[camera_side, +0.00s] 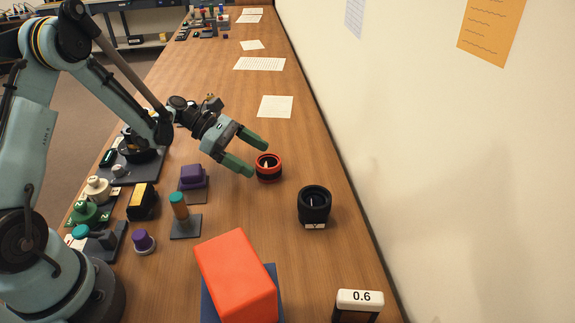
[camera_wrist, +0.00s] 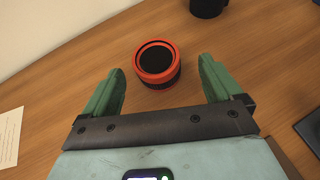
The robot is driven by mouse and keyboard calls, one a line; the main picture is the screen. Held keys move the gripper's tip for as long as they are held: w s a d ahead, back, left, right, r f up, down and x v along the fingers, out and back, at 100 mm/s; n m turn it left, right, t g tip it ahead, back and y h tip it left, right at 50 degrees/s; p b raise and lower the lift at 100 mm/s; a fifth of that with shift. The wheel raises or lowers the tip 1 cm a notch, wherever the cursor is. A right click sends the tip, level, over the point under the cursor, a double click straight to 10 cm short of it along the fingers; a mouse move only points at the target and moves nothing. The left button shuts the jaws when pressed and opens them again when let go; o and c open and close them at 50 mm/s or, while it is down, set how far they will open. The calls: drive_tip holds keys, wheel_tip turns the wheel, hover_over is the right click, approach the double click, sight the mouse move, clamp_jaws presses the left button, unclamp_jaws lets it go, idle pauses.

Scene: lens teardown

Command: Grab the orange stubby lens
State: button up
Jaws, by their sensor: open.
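The orange stubby lens (camera_side: 269,172) is a short ring-shaped cylinder with an orange rim and a dark middle. It stands upright on the wooden table. In the wrist view the lens (camera_wrist: 157,64) is a little beyond the fingertips, between their lines. My gripper (camera_side: 258,158) has green fingers spread wide, with nothing between them. In the wrist view my gripper (camera_wrist: 162,76) is open, and the lens looks apart from both fingers. Its height above the table is hard to tell.
A black lens (camera_side: 314,206) stands to the right of the orange one; it also shows in the wrist view (camera_wrist: 207,7). A large red-orange block (camera_side: 237,272) stands in front. A purple block (camera_side: 193,177) and a teal-topped peg (camera_side: 180,206) are left. Papers (camera_side: 276,106) lie farther back.

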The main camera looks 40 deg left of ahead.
sight(265, 160)
drive_tip(key=shift+w+x, duration=0.1)
drive_tip(key=shift+x, duration=1.05)
drive_tip(key=shift+w+x, duration=0.15)
drive_tip(key=shift+x, duration=1.05)
drive_tip(key=shift+r, duration=0.25)
drive_tip(key=c, duration=1.2)
drive_tip(key=shift+o, duration=0.2)
